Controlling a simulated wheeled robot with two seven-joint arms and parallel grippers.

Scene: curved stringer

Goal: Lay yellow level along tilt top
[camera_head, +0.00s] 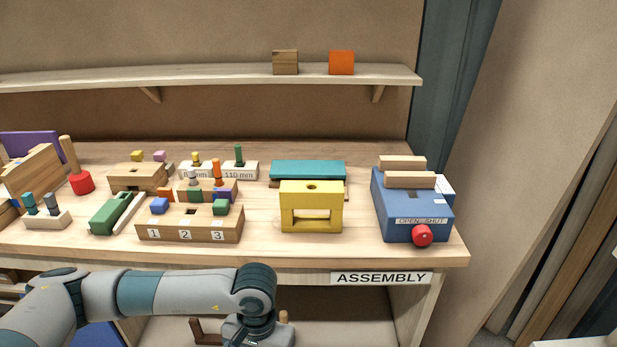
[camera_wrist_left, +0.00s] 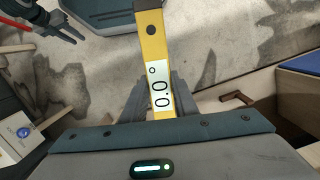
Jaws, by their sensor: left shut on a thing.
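My left gripper (camera_wrist_left: 160,100) is shut on the yellow level (camera_wrist_left: 153,45), a long yellow bar with a dark round spot and a white display reading 0.0°. In the head view my left arm reaches in from the lower left, and my left gripper (camera_head: 250,334) is cut off by the bottom edge, below the bench front. The level itself does not show there. A teal flat top (camera_head: 308,167) rests at the middle of the bench, behind a yellow block with a window; I cannot tell whether it is the tilt top. My right gripper is not clearly seen.
The yellow windowed block (camera_head: 311,219) stands near the bench front. A blue box with a red knob (camera_head: 396,210) is at the right. A numbered wooden block (camera_head: 190,223) and several pegged pieces fill the left. Bare bench (camera_head: 360,242) lies between yellow block and blue box.

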